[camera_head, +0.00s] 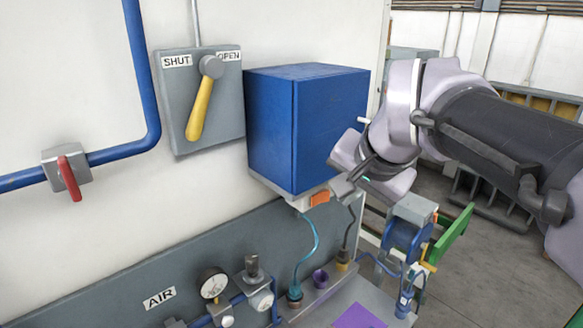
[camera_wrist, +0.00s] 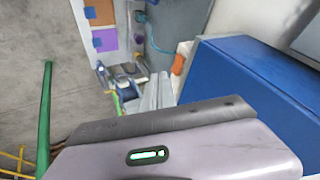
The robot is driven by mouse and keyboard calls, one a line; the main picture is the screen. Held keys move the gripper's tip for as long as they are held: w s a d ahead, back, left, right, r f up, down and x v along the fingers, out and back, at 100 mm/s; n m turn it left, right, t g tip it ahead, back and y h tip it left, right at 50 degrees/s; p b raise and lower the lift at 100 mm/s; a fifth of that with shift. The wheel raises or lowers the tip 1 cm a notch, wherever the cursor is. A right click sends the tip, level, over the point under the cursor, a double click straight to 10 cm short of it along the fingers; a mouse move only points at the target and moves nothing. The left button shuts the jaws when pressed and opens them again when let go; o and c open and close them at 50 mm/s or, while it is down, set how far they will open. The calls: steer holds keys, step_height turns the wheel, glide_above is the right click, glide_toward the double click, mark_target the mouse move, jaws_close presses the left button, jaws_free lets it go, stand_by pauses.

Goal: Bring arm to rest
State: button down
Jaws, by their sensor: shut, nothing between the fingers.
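My arm comes in from the right in the head view and is bent at the wrist. My gripper (camera_head: 344,187) points down and left, in front of the lower right corner of the blue box. In the wrist view my gripper's fingers (camera_wrist: 157,90) are together with nothing between them. The blue box (camera_head: 304,130) is on the white wall; in the wrist view it (camera_wrist: 250,90) fills the right side, close to the fingers. An orange part (camera_head: 320,198) sits under the box near the fingertips; I cannot tell whether they touch.
A yellow lever (camera_head: 199,108) points down on a SHUT/OPEN plate. A red valve handle (camera_head: 69,178) is on the blue pipe. A gauge (camera_head: 213,284) and fittings stand below. A blue machine (camera_head: 405,240) with a green bar (camera_head: 452,236) is under my wrist. Open floor lies right.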

steer(key=s+a+f+n+b, duration=0.1)
steer(key=s+f+b, duration=0.6)
steer(key=f, duration=0.8)
steer(key=s+a+f+n+g+b, duration=0.1)
steer(key=s+f+b, duration=0.6)
steer(key=f+b, duration=0.7)
steer(key=s+a+f+n+y+b, duration=0.1)
steer(key=s+f+b, duration=0.6)
steer(key=f, duration=0.9)
steer(key=b, duration=0.3)
steer(key=shift+a+f+g+b, duration=0.25)
steer(key=shift+a+g+b, duration=0.05)
steer(key=shift+b, duration=0.05)
steer(key=shift+s, duration=0.1)
